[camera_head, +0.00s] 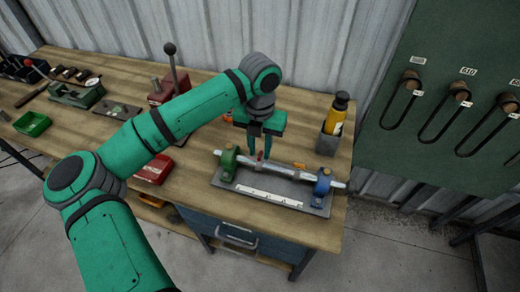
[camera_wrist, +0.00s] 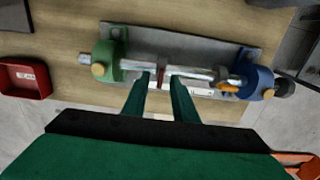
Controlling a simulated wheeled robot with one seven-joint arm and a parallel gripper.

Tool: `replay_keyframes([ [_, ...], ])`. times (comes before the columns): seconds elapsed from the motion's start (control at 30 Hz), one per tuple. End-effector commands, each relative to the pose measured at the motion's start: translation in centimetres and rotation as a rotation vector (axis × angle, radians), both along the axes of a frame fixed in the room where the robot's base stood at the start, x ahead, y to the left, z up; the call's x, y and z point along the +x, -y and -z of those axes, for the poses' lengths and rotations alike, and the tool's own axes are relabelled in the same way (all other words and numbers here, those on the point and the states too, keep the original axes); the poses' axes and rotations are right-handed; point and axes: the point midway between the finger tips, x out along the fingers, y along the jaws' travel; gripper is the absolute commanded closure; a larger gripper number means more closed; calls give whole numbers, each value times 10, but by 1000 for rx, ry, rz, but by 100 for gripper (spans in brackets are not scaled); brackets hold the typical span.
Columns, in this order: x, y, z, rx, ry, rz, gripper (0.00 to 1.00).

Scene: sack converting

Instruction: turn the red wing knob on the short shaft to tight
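The short shaft (camera_wrist: 195,71) is a silver bar held between a green block (camera_wrist: 103,62) and a blue block (camera_wrist: 257,83) on a grey plate. The red wing knob (camera_wrist: 161,78) shows as a narrow red piece at a collar on the shaft, between my fingertips in the wrist view. It is small in the head view (camera_head: 259,155). My gripper (camera_head: 260,156) points down over the shaft. Its two fingers also show in the wrist view (camera_wrist: 161,82), apart, with gaps seeming to remain beside the knob. I cannot tell whether either finger touches it.
An orange knob (camera_wrist: 228,88) sits on the shaft near the blue block. A yellow bottle (camera_head: 336,115) stands in a grey holder at the back right. A red tray (camera_head: 153,169) lies left of the plate. Bench wood is clear around the plate.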

Motion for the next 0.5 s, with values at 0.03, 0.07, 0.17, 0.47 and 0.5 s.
replay_keyframes([
  [0.03,0,0,3,-1,-1,0,74],
  [0.07,-1,0,5,-1,-1,0,74],
  [0.17,0,0,7,-1,-1,1,74],
  [0.47,0,0,7,-1,0,1,93],
  [0.5,0,0,7,-1,0,1,100],
])
